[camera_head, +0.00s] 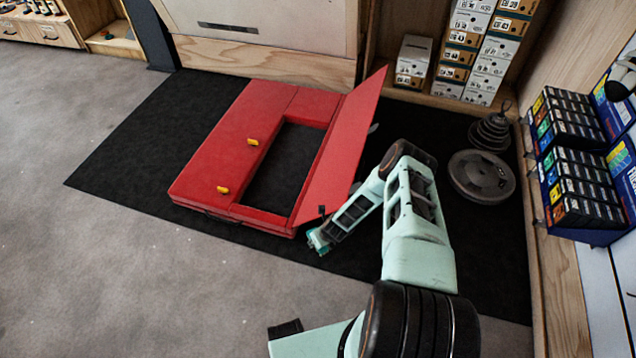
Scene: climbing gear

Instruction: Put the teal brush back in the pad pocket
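The red pad (215,150) lies on a black mat. A rectangular pocket (283,168) with a dark inside is open in its right half. A red flap (345,150) stands tilted up along the pocket's right side. My gripper (318,240) is low, just off the pad's front right corner, beside the flap's near end. A small, more saturated teal patch shows at its tip. I cannot tell whether this is the teal brush or part of the gripper, nor whether the fingers are open. No brush is clearly visible elsewhere; the flap and my arm hide some of the mat.
Two yellow tabs (252,142) sit on the pad. Weight plates (482,176) lie on the mat at right. Shoe boxes (484,45) stand on a back shelf, and a blue display rack (590,235) is at right. Bare grey floor (120,265) is open at left and front.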

